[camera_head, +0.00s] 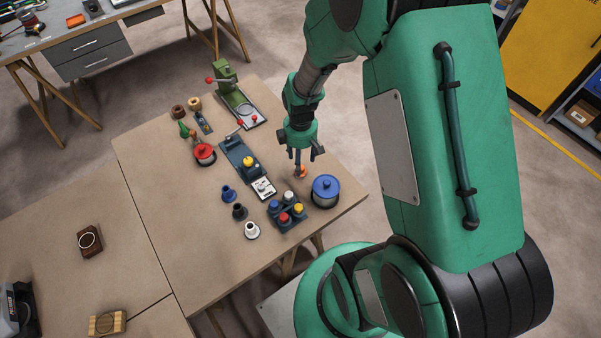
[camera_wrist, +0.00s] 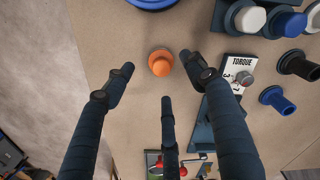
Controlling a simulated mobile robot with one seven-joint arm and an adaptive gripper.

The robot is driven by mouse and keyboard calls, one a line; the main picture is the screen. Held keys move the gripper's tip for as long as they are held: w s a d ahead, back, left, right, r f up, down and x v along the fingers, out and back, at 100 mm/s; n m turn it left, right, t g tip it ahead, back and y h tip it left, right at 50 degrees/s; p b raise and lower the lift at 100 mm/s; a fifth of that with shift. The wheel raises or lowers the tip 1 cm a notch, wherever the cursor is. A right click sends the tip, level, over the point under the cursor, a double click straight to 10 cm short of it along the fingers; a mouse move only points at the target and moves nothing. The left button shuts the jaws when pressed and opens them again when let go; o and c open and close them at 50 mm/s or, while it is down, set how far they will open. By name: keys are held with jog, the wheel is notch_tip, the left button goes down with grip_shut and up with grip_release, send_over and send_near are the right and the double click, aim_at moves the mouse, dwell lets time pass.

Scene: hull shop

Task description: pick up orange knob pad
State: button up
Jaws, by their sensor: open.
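The orange knob pad (camera_wrist: 160,62) is a round orange knob on a slightly wider orange base, standing on the tan table. In the wrist view it sits between and just beyond my gripper's fingers, touching none of them. My gripper (camera_wrist: 160,85) is open and empty, with two fingers on the left and right and a third below. In the head view my gripper (camera_head: 301,154) points down above the knob pad (camera_head: 300,171), whose top is partly hidden by a finger.
A blue-lidded pot (camera_head: 325,191) stands close to the right of the knob pad. A holder with several coloured knobs (camera_head: 288,221) and a white torque card (camera_head: 263,188) lie to its left. A blue press-like fixture (camera_head: 238,155) stands further back. Bare tabletop (camera_head: 335,160) lies to the right.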

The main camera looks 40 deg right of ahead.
jog(key=shift+f, duration=0.2)
jog(key=shift+s+a+f+b, duration=0.1)
jog(key=shift+f+b, duration=0.9)
jog(key=shift+f, duration=1.6)
jog(key=c, duration=1.2)
